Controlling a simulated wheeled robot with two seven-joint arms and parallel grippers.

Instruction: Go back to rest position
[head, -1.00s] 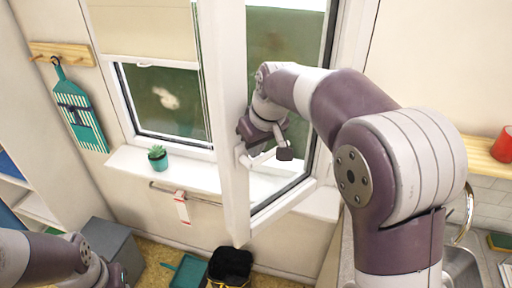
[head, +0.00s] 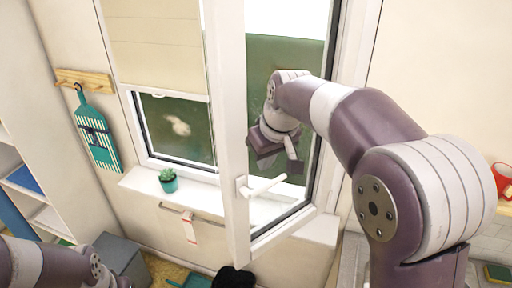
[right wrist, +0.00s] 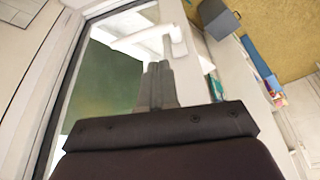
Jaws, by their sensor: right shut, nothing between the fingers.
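A potted plant (head: 168,181) stands on the sill (head: 195,192). A grey box (head: 120,256) is on the floor.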

